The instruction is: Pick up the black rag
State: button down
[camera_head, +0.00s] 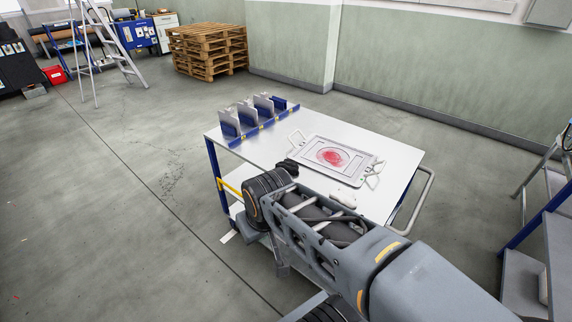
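A small dark crumpled thing (287,165), which looks like the black rag, lies on the white top of the trolley table (250,151). It is left of the framed tray, just beyond a round joint of my arm, which may hide part of it. My arm reaches in from the lower right, over the near side of the table. My gripper's fingers do not show, so I cannot see whether they hold anything.
A grey framed tray with a red round patch (332,157) and white handles lies on the table. Blue and grey upright holders (258,115) stand at the far left edge. A small white object (343,199) lies nearer. Pallets (208,50) and a ladder (103,45) stand behind. Floor left is clear.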

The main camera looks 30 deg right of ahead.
aim_at(291, 167)
jog(key=u, duration=0.5)
jog(key=k, duration=0.6)
jog(key=u, duration=0.5)
jog(key=i, duration=1.3)
jog(key=z, duration=1.15)
jog(key=i, duration=1.1)
jog(key=z, duration=1.45)
jog(key=i, duration=0.2)
jog(key=u, duration=0.05)
